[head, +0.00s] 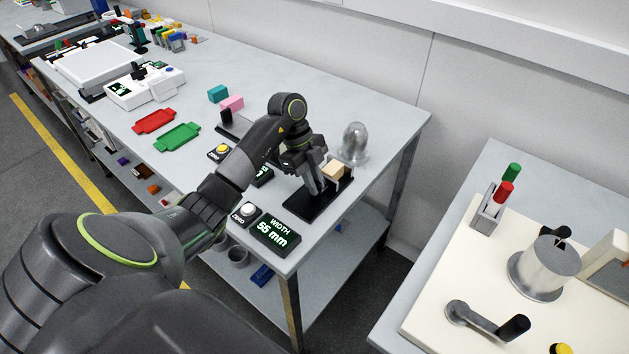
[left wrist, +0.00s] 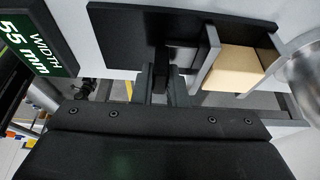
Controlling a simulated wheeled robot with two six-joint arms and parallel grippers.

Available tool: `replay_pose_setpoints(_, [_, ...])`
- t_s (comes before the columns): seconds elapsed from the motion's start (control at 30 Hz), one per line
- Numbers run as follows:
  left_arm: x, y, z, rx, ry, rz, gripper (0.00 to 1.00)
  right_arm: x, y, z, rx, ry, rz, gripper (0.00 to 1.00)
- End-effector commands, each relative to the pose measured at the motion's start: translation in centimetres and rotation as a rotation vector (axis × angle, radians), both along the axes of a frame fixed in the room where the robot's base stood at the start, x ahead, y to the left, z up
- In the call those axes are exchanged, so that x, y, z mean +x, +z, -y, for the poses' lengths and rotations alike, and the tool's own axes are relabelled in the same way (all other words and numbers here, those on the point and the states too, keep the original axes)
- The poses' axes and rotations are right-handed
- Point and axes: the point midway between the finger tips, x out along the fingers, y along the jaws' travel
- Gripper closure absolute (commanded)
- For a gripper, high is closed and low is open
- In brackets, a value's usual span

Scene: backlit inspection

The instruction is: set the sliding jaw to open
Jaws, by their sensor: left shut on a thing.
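The width gauge has a black base (head: 320,203) near the right end of the long table; the base also shows in the left wrist view (left wrist: 120,30). A tan block (head: 334,169) stands between two upright grey jaws; in the left wrist view the block (left wrist: 238,70) lies between the near jaw plate (left wrist: 207,58) and the far one. My left gripper (head: 309,183) is at the gauge, shut on a dark part that appears to be the sliding jaw's handle, which its fingers (left wrist: 167,78) mostly hide. The width display (head: 276,232) reads 55 mm. My right gripper is not seen.
A clear dome (head: 355,143) stands close behind the gauge. A white ZERO button (head: 247,209) sits beside the display. Red (head: 154,121) and green (head: 177,137) trays lie farther left. A second table with a cream panel (head: 450,260) stands to the right across a gap.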

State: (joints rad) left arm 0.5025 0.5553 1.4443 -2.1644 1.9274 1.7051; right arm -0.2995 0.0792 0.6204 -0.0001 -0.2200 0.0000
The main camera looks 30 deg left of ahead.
Motion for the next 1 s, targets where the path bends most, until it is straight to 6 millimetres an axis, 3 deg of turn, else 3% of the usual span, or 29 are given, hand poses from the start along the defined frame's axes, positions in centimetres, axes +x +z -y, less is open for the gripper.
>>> replay_pose_setpoints(0.23, [-0.5, 0.2, -0.1, 0.001, 0.001, -0.001, 1.00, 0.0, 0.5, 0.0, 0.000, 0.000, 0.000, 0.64])
replay_pose_setpoints(0.53, [-4.1, 0.2, -0.4, 0.001, 0.001, -0.001, 1.00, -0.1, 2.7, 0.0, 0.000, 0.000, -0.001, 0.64])
replay_pose_setpoints(0.87, [-4.5, 0.0, -0.4, 0.000, 0.000, -0.003, 1.00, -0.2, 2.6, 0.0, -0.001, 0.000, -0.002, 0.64])
replay_pose_setpoints(0.9, [-4.5, 0.0, -0.4, -0.001, -0.001, -0.004, 0.86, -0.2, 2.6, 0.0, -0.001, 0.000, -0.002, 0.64])
replay_pose_setpoints(1.0, [-4.5, 0.0, -0.4, -0.001, -0.001, -0.004, 0.73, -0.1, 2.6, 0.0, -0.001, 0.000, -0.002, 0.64])
